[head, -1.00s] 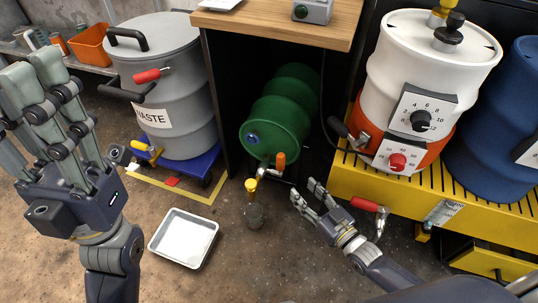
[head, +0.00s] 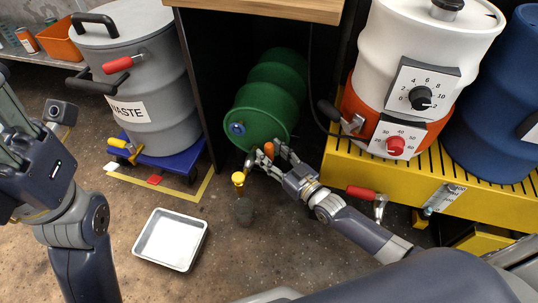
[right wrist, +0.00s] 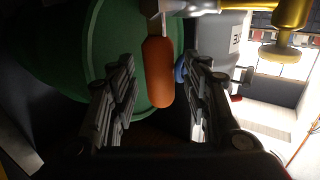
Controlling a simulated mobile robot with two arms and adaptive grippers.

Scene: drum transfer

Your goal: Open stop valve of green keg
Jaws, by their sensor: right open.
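The green keg (head: 272,92) lies on its side under the wooden bench. Its stop valve has an orange handle (head: 269,149) at the lower front; in the right wrist view the orange handle (right wrist: 158,72) hangs between my fingers, in front of the green keg (right wrist: 112,45). My right gripper (head: 272,160) is open at the valve, its fingers either side of the handle with gaps showing in the wrist view (right wrist: 160,95). My left gripper (head: 12,150) is at the left edge, partly cut off, and its finger state is unclear.
A white tray (head: 171,239) lies on the floor. A grey waste drum (head: 145,75) is left; a white and orange drum (head: 425,50) stands on a yellow platform (head: 345,170) at right, beside a blue drum (head: 497,110).

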